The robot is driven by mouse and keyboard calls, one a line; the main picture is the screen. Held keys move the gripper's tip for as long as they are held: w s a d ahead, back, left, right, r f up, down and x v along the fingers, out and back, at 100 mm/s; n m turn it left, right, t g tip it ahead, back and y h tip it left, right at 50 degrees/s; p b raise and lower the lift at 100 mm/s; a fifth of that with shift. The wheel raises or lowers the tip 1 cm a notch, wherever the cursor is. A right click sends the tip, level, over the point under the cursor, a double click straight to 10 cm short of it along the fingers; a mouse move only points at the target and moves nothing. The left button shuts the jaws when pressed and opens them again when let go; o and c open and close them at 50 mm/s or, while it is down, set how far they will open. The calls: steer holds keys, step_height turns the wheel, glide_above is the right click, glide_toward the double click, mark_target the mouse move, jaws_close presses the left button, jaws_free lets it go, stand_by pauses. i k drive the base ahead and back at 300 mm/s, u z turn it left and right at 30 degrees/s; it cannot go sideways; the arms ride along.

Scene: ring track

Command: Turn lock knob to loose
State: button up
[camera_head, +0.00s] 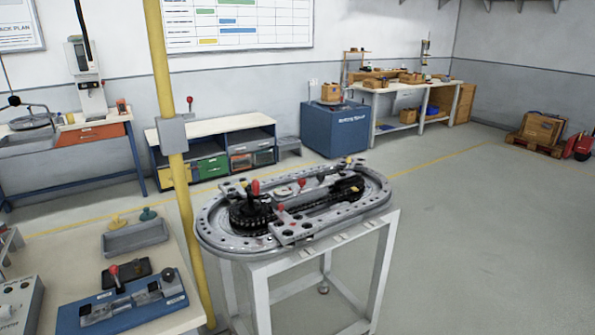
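An oval grey ring track (216,239) with holes along its rim lies on a white metal stand (312,258) near the middle of the view. Inside it are a black round toothed part and a long black part. A red-topped upright handle (256,187) stands at its left side. Smaller red knobs (302,182) and a yellow knob (349,160) sit along the top. I cannot tell which of these is the lock knob, nor whether it is tight or loose. My gripper is not in view.
A yellow post (180,215) rises just left of the stand. At front left, a table holds a blue fixture (122,304) and a grey tray (135,236). A blue cabinet (335,128) and workbenches stand behind. The floor (480,230) on the right is clear.

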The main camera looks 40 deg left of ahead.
mark_target(301, 181)
steer(key=u, duration=0.5)
steer(key=i, duration=1.55)
steer(key=u, duration=1.85)
steer(key=i, duration=0.95)
steer(key=u, duration=0.95)
